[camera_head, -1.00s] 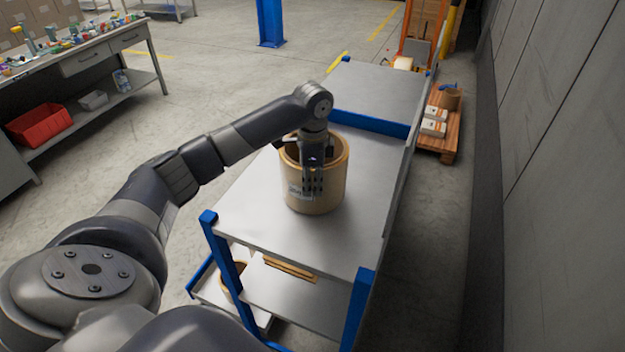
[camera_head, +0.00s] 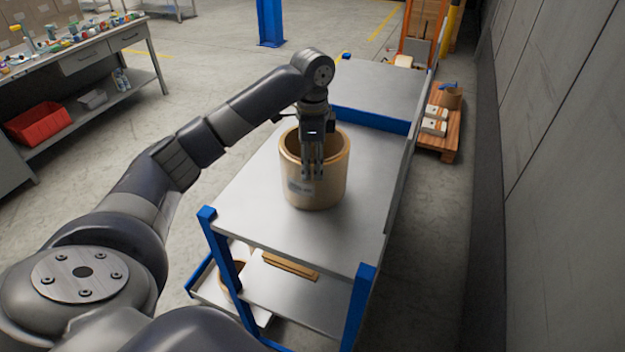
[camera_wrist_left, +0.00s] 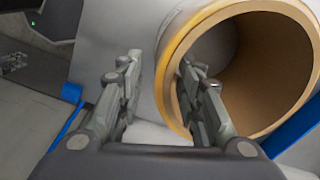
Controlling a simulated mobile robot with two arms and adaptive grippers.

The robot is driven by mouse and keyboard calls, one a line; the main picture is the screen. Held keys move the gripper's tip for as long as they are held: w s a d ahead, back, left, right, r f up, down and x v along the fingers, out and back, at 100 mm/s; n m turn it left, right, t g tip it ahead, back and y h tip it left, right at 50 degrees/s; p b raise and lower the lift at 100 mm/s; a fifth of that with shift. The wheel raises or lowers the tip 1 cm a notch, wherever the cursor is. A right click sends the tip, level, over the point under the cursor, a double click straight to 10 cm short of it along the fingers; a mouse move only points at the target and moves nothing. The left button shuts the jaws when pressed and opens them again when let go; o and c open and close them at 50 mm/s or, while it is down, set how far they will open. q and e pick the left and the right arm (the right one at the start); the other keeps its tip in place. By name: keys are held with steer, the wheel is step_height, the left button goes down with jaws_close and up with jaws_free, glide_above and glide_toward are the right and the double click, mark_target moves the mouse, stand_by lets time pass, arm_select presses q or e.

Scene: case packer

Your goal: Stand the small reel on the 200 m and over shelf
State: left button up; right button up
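A tan hollow reel (camera_head: 330,190) stands upright on the grey top shelf (camera_head: 255,215) of a blue-framed trolley. Its label is too small to read. My left gripper (camera_head: 312,176) points down at the reel's near wall. In the left wrist view the gripper (camera_wrist_left: 160,95) is open, with one finger over the reel's (camera_wrist_left: 255,25) opening and the other outside its rim. I cannot tell whether the fingers touch the wall. My right gripper is not in view. No shelf marking for 200 m and over is readable.
A pallet (camera_head: 440,142) with boxes stands beyond the trolley, near the right wall. A workbench with a red bin (camera_head: 38,124) stands at left.

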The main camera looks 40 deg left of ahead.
arm_select(q)
step_height(320, 180, up, 7)
steer(key=shift+s+r, duration=0.1)
steer(key=shift+d, duration=0.15)
stand_by(0.7)
